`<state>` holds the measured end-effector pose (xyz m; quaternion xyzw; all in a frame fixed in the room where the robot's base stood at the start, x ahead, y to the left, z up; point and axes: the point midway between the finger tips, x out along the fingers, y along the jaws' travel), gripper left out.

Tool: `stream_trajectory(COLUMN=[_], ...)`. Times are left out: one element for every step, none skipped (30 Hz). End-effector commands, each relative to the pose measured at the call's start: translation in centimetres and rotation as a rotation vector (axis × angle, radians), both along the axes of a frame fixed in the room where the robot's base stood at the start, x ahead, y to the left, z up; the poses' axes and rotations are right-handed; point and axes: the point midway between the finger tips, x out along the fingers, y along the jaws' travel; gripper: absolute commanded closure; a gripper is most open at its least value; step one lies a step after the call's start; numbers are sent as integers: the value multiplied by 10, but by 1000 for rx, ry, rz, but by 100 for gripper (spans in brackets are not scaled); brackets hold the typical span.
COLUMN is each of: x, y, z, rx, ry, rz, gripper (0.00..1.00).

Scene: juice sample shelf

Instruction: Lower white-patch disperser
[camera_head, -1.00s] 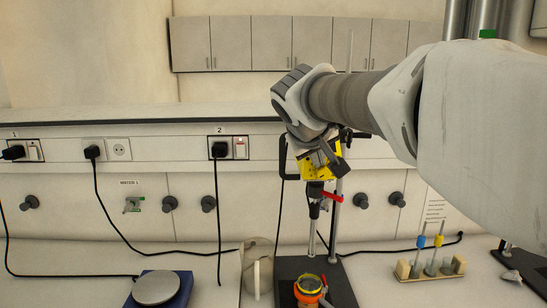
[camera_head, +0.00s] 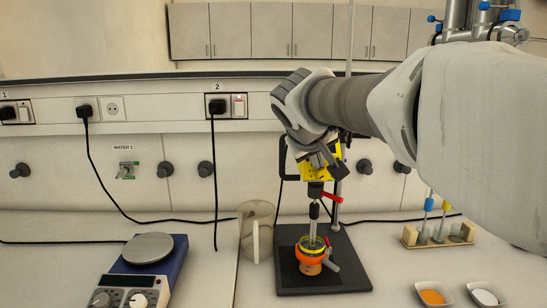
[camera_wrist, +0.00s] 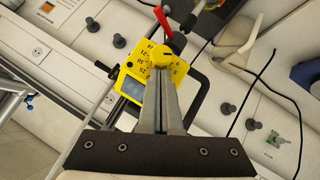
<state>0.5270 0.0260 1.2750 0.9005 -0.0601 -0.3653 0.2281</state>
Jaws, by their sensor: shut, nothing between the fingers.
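The disperser has a yellow body (camera_head: 322,168), partly hidden by my wrist in the head view. A red lever (camera_head: 332,197) sticks out below it, and its shaft (camera_head: 313,226) points down into the rim of a vessel with an orange clamp (camera_head: 310,254). How deep the shaft sits is unclear. In the wrist view, the yellow body (camera_wrist: 134,66) shows a numbered dial (camera_wrist: 162,56), a display and the red lever (camera_wrist: 162,20). My gripper (camera_wrist: 165,73) is shut and empty, its fingertips at or close above the dial; contact cannot be told. No white patch can be made out.
The disperser stands on a black base (camera_head: 340,278). A clear beaker (camera_head: 246,238) is close at its left. A blue hotplate (camera_head: 130,280) is farther left. A tube rack (camera_head: 440,237) and two powder dishes (camera_head: 432,294) are at the right. Cables hang along the wall.

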Motion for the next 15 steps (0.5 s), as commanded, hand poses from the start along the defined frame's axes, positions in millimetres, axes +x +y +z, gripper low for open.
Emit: stream_trajectory(x=[0,0,0,0,0,0,0,0,0,0,0,0,0,0,0], y=[-1,-1,-1,-1,-1,-1,-1,-1,-1,-1,-1,-1,-2,-1,-2], z=[-18,-21,-25,-28,-30,-32,-34,-35,-36,-37,-37,-38,-38,-38,-38], rx=[0,0,-1,-1,-1,0,0,0,0,0,0,0,0,0,0], ry=[5,5,4,4,4,4,4,4,3,3,4,4,5,6,7], rz=[-3,-3,-3,-3,-3,-4,-4,-4,-3,-3,-4,-4,-4,-4,-4], gripper=[100,100,100,100,100,100,100,100,100,100,100,100,100,100,100])
